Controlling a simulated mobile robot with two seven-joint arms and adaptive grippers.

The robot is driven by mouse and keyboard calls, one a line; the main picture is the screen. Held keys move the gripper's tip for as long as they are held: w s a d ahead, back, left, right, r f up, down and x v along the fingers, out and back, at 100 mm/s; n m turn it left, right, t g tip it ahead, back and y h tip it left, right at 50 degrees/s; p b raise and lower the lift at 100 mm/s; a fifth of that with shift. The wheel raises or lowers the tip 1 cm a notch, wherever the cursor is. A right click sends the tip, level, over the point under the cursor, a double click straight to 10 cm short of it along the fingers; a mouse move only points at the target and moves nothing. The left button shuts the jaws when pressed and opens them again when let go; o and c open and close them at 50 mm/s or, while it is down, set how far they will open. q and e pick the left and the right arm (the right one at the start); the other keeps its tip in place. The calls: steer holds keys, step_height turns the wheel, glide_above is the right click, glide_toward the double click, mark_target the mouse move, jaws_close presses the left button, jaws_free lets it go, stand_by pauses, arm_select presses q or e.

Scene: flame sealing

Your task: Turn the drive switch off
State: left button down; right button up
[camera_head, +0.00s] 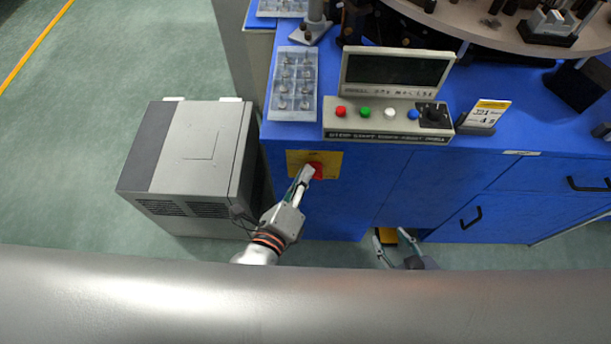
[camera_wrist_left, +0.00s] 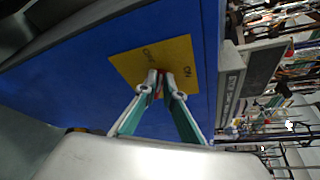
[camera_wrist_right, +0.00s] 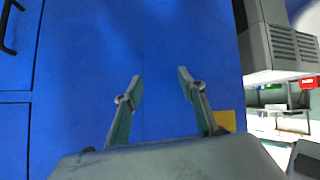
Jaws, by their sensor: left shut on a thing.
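The drive switch is a red knob (camera_head: 317,170) on a yellow plate (camera_head: 329,158) on the front of the blue cabinet. In the left wrist view the plate (camera_wrist_left: 183,60) carries the words OFF and ON. My left gripper (camera_head: 305,175) is at the knob, its fingers closed on it; the left wrist view shows the fingertips (camera_wrist_left: 161,83) on both sides of a small bit of red. Most of the knob is hidden, so its exact angle cannot be told. My right gripper (camera_head: 392,237) is open and empty, low before the cabinet; the right wrist view shows its spread fingers (camera_wrist_right: 160,92).
A grey boxy unit (camera_head: 190,160) stands on the floor left of the cabinet. A control panel (camera_head: 385,121) with coloured buttons and a screen (camera_head: 396,70) sits on the cabinet top above the switch. Drawer handles (camera_head: 471,218) stick out at the right.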

arm_select(q)
steer(key=shift+a+f+n+t+h+b, duration=0.1)
steer(key=shift+f+n+t+h+b, duration=0.5)
steer(key=shift+b, duration=1.85)
steer(key=shift+a+r+n+y+b, duration=0.15)
steer(key=shift+n+b, duration=1)
steer(key=shift+b, duration=1.35)
steer(key=shift+d+f+n+t+h+b, duration=0.1)
steer(key=shift+f+n+t+h+b, duration=0.5)
steer(key=shift+b, duration=1.85)
arm_select(e)
steer(key=w+a+r+m+t+y, duration=0.1)
steer(key=w+a+y, duration=0.1)
steer(key=w+a, duration=0.2)
steer(key=shift+a+t, duration=0.3)
steer(key=shift+a, duration=0.95)
arm_select(q)
steer(key=shift+r+n+g+y, duration=0.25)
steer(key=shift+r+g+y, duration=0.05)
steer(key=shift+r+y, duration=0.05)
steer(key=c, duration=2.2)
jaws_free()
steer(key=shift+w, duration=0.1)
steer(key=shift+o, duration=0.2)
